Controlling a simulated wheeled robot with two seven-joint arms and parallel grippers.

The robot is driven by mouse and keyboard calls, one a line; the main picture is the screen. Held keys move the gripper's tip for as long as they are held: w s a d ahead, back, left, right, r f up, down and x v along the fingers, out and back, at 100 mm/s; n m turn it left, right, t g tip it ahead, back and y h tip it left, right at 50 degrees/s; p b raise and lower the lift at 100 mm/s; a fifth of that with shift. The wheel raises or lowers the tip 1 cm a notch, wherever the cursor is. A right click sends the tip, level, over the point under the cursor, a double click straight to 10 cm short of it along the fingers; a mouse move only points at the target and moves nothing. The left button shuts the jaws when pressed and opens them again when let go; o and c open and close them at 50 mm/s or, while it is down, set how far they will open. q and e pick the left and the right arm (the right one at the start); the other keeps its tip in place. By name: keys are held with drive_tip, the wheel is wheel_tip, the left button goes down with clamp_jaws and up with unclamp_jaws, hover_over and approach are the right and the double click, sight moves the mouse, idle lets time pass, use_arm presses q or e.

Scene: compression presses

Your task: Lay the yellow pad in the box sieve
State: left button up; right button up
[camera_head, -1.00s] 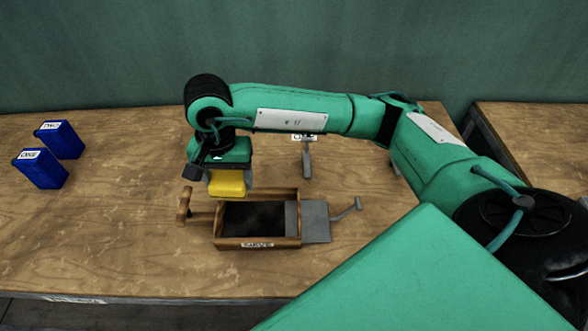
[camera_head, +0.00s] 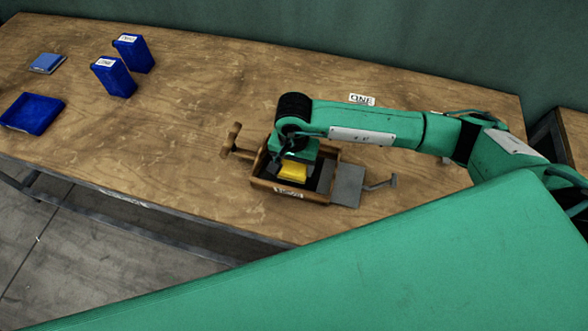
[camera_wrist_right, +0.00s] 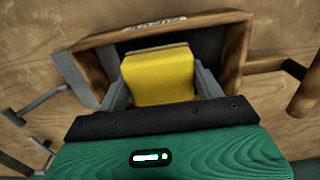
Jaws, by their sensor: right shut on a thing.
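The yellow pad (camera_head: 292,172) is held in my right gripper (camera_head: 293,168), low over the inside of the wooden box sieve (camera_head: 262,183). In the right wrist view the pad (camera_wrist_right: 158,78) sits between the two grey fingers of my right gripper (camera_wrist_right: 160,85), with the sieve's wooden rim (camera_wrist_right: 95,68) beyond and beside it. The sieve's dark inside shows around the pad. I cannot tell whether the pad touches the sieve's floor. My left gripper is not in view.
The sieve has a wooden handle (camera_head: 234,140) at its left and a grey metal plate (camera_head: 347,185) with a crank (camera_head: 381,183) at its right. Table between is clear.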

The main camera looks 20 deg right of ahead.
sight(294, 175)
drive_tip(key=shift+f, duration=0.55)
wheel_tip(294, 175, down, 3)
drive_tip(key=shift+f+p, duration=0.2)
drive_tip(key=shift+p, duration=0.45)
drive_tip(key=shift+f, duration=0.25)
drive_tip(key=shift+f+b, duration=0.2)
drive_tip(key=shift+b, duration=0.15)
drive_tip(key=o, duration=0.9)
drive_tip(key=shift+r, duration=0.1)
drive_tip(key=shift+o, duration=0.2)
